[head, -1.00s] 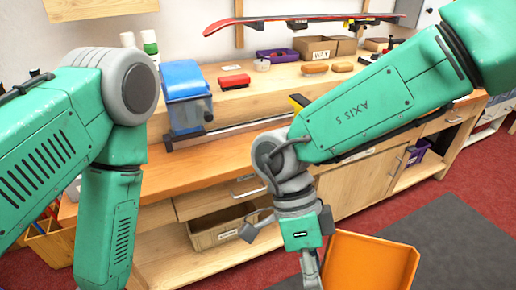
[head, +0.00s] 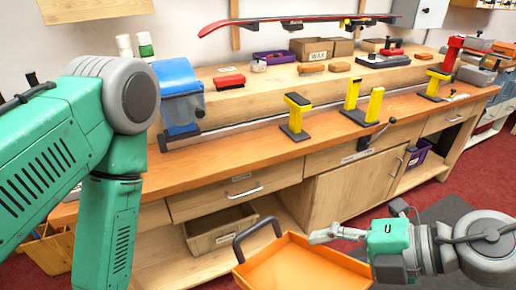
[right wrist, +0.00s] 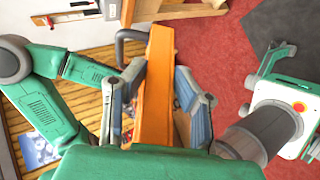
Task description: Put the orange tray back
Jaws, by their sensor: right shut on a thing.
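The orange tray (head: 300,266) is at the bottom of the head view, in front of the bench, with a dark grey handle at its left end. My right gripper (head: 325,236) is shut on the tray's far edge. In the right wrist view the tray (right wrist: 157,85) runs upright between the two fingers of my right gripper (right wrist: 158,100). The tray's lower part is cut off in the head view. My left arm comes in from the left, but its gripper is outside the head view.
The wooden bench (head: 240,170) carries yellow-topped stands (head: 296,117), a blue box (head: 179,95) and a red brush (head: 229,82). A wooden bin (head: 220,228) sits on the open lower shelf. A purple bin (head: 418,154) stands at the right. A red ski (head: 290,21) hangs above.

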